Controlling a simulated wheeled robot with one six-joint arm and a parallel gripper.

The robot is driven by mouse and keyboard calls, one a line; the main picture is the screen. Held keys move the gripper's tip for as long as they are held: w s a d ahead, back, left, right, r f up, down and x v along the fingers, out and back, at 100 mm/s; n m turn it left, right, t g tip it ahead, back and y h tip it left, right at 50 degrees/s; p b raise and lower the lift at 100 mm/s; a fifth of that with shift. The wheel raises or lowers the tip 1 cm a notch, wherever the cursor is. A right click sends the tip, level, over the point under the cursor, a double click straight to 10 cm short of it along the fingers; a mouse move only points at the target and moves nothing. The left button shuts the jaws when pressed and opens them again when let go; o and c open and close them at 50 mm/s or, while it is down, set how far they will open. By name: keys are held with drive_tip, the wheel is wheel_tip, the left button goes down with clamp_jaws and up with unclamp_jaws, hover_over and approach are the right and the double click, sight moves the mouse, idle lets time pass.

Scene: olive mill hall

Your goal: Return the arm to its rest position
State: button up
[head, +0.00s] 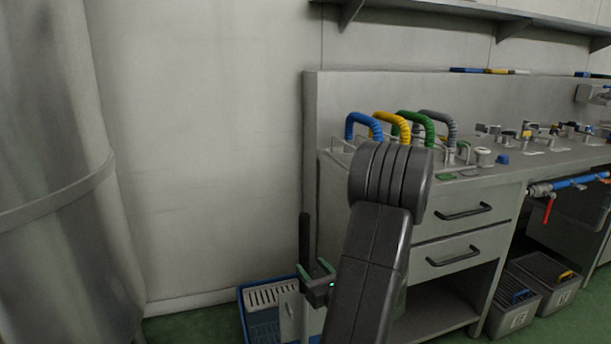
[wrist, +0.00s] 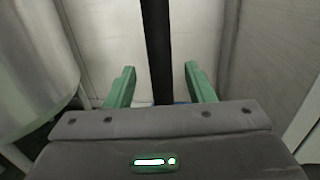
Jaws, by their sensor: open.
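My arm reaches down through the middle of the head view, with its dark rounded joint in front of the bench. My gripper (head: 314,269) is at the lower middle, low beside the left end of the bench. Its green fingers also show in the wrist view (wrist: 158,78), spread apart with a gap between them. A dark upright bar (head: 304,235) rises by the gripper; in the wrist view the bar (wrist: 157,45) appears between the fingers, with clear space on both sides. I cannot tell its depth or where its lower end rests.
A blue-rimmed crate (head: 262,318) stands on the floor below the gripper. The steel bench (head: 480,180) with drawers is to the right, carrying coloured hoses (head: 412,120) and fittings. Grey bins (head: 515,312) sit beneath it. A large metal tank (head: 55,180) is at left.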

sight(307, 254)
drive_tip(key=x, duration=0.2)
drive_tip(key=b+x, duration=0.1)
drive_tip(key=x, duration=0.2)
drive_tip(key=shift+a+f, duration=0.1)
drive_tip(key=shift+f, duration=0.1)
wheel_tip(307, 254, up, 2)
drive_tip(key=shift+s+r+p, duration=0.1)
drive_tip(key=shift+s+p, duration=0.05)
drive_tip(key=shift+p, duration=0.45)
drive_tip(key=shift+r, duration=0.3)
